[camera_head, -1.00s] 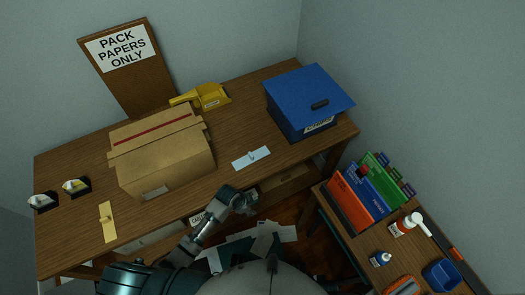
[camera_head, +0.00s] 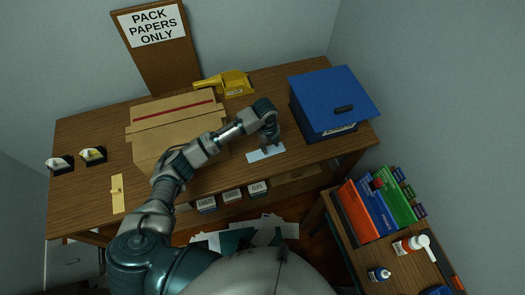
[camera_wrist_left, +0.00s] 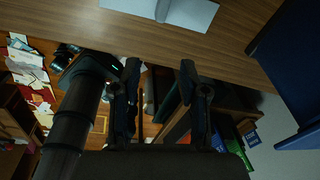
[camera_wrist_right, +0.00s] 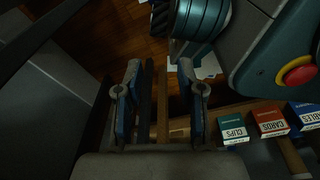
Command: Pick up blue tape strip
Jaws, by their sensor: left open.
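The blue tape strip (camera_head: 266,153) is a pale blue flat piece with a small raised tab, lying on the wooden desk (camera_head: 90,130) near its front edge. In the left wrist view the strip (camera_wrist_left: 197,14) shows at the top edge, partly cut off. My right gripper (camera_wrist_right: 160,66) is open and empty, low beside the desk, and out of the head view.
A blue lidded box (camera_head: 330,100) stands right of the strip. A cardboard box (camera_head: 150,150) is left, behind my left arm. A yellow tool (camera_head: 235,83) lies behind. A yellow strip (camera_head: 117,195) is at left. A side table holds binders (camera_head: 370,207).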

